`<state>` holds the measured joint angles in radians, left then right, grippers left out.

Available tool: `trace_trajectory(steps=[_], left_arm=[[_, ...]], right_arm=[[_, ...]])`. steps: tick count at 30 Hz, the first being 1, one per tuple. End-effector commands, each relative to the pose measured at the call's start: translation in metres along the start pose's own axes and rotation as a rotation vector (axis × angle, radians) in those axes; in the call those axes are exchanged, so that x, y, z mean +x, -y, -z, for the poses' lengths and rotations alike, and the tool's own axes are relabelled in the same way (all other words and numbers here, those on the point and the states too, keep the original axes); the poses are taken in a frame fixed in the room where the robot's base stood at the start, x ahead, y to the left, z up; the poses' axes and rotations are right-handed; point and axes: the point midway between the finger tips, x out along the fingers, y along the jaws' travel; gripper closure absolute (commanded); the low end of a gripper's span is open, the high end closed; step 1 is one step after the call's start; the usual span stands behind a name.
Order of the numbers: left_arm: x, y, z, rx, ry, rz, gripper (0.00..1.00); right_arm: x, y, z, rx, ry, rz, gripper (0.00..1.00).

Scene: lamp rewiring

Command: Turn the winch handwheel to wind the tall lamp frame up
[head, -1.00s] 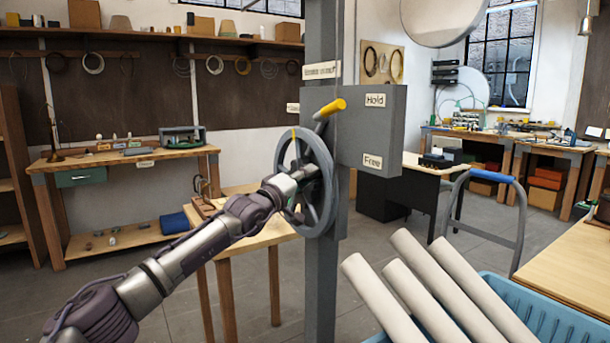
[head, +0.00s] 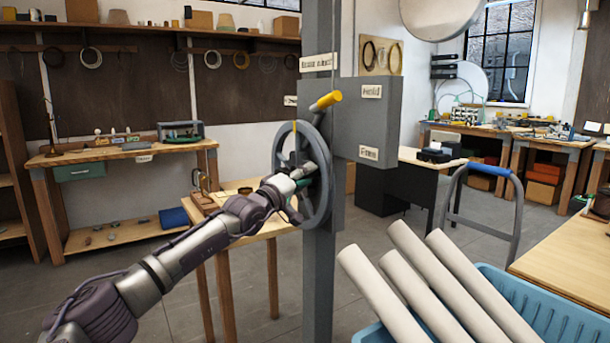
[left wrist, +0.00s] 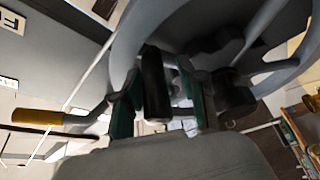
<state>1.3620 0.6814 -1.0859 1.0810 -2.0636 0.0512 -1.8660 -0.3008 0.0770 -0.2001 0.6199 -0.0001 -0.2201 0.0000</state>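The grey spoked handwheel (head: 324,215) is mounted on an upright grey post (head: 319,275), with a yellow mark at the top of its rim. My left gripper (head: 302,180) is at the wheel's face, among the spokes. In the left wrist view the rim (left wrist: 130,35) arches over the gripper (left wrist: 175,105), whose green fingers stand apart around a dark cylindrical piece. I cannot tell whether they clamp it. A yellow-handled lever (head: 325,101) points up and right above the wheel. The lamp frame cannot be clearly identified. My right gripper is out of view.
A grey box (head: 392,130) on the post carries an upper Hold label and a lower Free label. A blue crate (head: 550,318) with white tubes stands at front right. A small wooden table (head: 245,232) stands behind the wheel. A trolley handle (head: 490,170) rises to the right.

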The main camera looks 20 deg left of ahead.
Motion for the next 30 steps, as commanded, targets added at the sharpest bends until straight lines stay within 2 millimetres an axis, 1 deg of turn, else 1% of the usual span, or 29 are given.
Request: trace_trajectory(steps=[11, 17, 21, 27, 30], left_arm=[[-0.001, -0.004, 0.002, 0.0, -0.003, -0.008, 0.51], [-0.014, -0.002, -0.002, -0.007, 0.002, -0.007, 0.51], [-0.031, -0.002, 0.002, -0.001, -0.004, -0.006, 0.51], [-0.075, 0.0, 0.001, 0.001, -0.002, -0.003, 0.51], [-0.094, -0.001, 0.001, 0.003, -0.002, -0.003, 0.51]], right_arm=[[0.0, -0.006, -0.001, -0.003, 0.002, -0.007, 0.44], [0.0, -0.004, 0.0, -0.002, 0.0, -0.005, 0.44], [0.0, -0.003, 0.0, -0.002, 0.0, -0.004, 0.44], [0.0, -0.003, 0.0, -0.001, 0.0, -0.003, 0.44], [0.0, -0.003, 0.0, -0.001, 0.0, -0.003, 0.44]])
